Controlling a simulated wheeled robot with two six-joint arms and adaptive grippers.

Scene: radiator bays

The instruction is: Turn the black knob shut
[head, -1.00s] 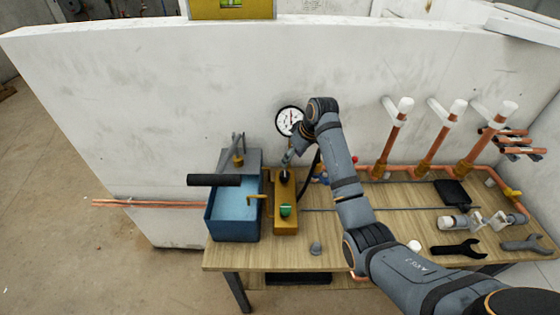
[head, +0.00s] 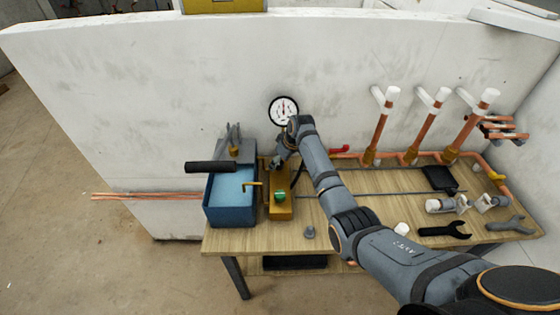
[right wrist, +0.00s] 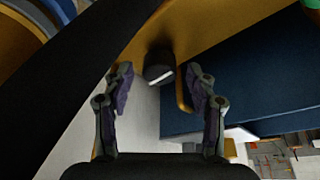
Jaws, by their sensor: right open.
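The black knob (right wrist: 158,66) with a white mark on its edge shows in the right wrist view, on the yellow pump block (right wrist: 200,22). It lies ahead of and between the two open fingers of my right gripper (right wrist: 160,92). I cannot tell whether the fingers touch it. In the head view the right gripper (head: 281,160) is over the back end of the yellow block (head: 281,211) and hides the black knob. A green knob (head: 280,196) sits at the block's front. My left gripper is not in view.
A blue water tank (head: 232,214) with a black handle (head: 210,167) stands left of the block. A pressure gauge (head: 284,110) is behind. Copper pipes (head: 422,136) and wrenches (head: 445,230) are at the right. A dark hose (right wrist: 75,75) crosses the wrist view's left.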

